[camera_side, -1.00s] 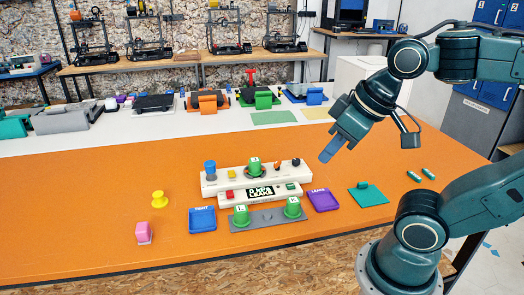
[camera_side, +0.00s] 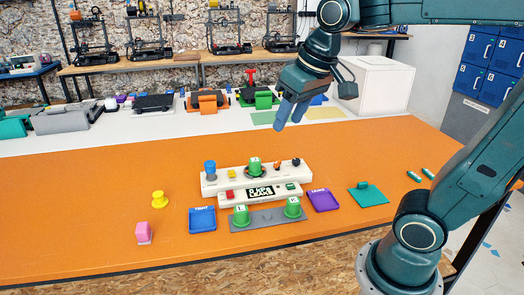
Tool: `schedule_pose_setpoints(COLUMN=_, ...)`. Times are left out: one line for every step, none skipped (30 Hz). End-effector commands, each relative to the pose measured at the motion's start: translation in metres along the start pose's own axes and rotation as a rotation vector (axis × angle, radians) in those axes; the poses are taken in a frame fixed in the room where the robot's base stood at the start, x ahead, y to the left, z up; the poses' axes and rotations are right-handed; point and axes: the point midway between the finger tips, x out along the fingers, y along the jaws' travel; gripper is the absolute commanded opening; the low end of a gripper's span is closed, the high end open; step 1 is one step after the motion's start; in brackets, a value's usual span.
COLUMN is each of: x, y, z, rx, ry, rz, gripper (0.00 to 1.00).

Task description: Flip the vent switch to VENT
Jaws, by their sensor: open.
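A white panel (camera_side: 225,184) stands on the orange table. On top it carries a blue knob (camera_side: 210,169), a yellow button (camera_side: 232,174), a green cylinder (camera_side: 255,164), a small orange part (camera_side: 278,166) and a small black part (camera_side: 296,162). Which of these is the vent switch, and its position, is too small to tell. A lower white box (camera_side: 283,190) with a display reading a kPa value and "LEAKS" sits in front. My gripper (camera_side: 287,122) is open and empty, in the air above and behind the panel's right half, with its blue fingers pointing down.
In front are a grey plate (camera_side: 267,218) with two green cylinders, a blue tray (camera_side: 203,226) and a purple tray (camera_side: 323,207). A teal tray (camera_side: 369,195) lies right. A yellow knob (camera_side: 159,199) and pink block (camera_side: 143,231) lie left. The table's front left is otherwise clear.

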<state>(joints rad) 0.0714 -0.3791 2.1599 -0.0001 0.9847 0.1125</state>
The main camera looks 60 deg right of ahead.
Motion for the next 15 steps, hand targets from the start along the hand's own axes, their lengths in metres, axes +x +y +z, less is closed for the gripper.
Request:
schedule_pose_setpoints(x=0.003, y=0.001, z=-0.013, rx=0.018, ry=-0.014, rz=0.005, gripper=0.44)
schedule_pose_setpoints(x=0.005, y=0.002, z=-0.019, rx=0.03, ry=-0.021, rz=0.007, gripper=0.44)
schedule_pose_setpoints(x=0.007, y=0.002, z=-0.028, rx=0.044, ry=-0.029, rz=0.01, gripper=0.44)
schedule_pose_setpoints(x=0.009, y=0.003, z=-0.034, rx=0.054, ry=-0.036, rz=0.013, gripper=0.44)
schedule_pose_setpoints(x=0.011, y=0.004, z=-0.041, rx=0.065, ry=-0.043, rz=0.015, gripper=0.44)
schedule_pose_setpoints(x=0.014, y=0.005, z=-0.049, rx=0.08, ry=-0.052, rz=0.019, gripper=0.44)
schedule_pose_setpoints(x=0.017, y=0.006, z=-0.055, rx=0.091, ry=-0.058, rz=0.021, gripper=0.44)
schedule_pose_setpoints(x=0.019, y=0.007, z=-0.062, rx=0.101, ry=-0.064, rz=0.023, gripper=0.44)
schedule_pose_setpoints(x=0.023, y=0.008, z=-0.07, rx=0.115, ry=-0.073, rz=0.026, gripper=0.44)
schedule_pose_setpoints(x=0.026, y=0.01, z=-0.076, rx=0.126, ry=-0.08, rz=0.029, gripper=0.44)
schedule_pose_setpoints(x=0.029, y=0.011, z=-0.082, rx=0.138, ry=-0.086, rz=0.032, gripper=0.44)
schedule_pose_setpoints(x=0.034, y=0.013, z=-0.09, rx=0.152, ry=-0.095, rz=0.035, gripper=0.44)
schedule_pose_setpoints(x=0.037, y=0.014, z=-0.096, rx=0.162, ry=-0.102, rz=0.038, gripper=0.44)
schedule_pose_setpoints(x=0.041, y=0.015, z=-0.102, rx=0.173, ry=-0.108, rz=0.04, gripper=0.44)
schedule_pose_setpoints(x=0.046, y=0.017, z=-0.11, rx=0.188, ry=-0.116, rz=0.044, gripper=0.44)
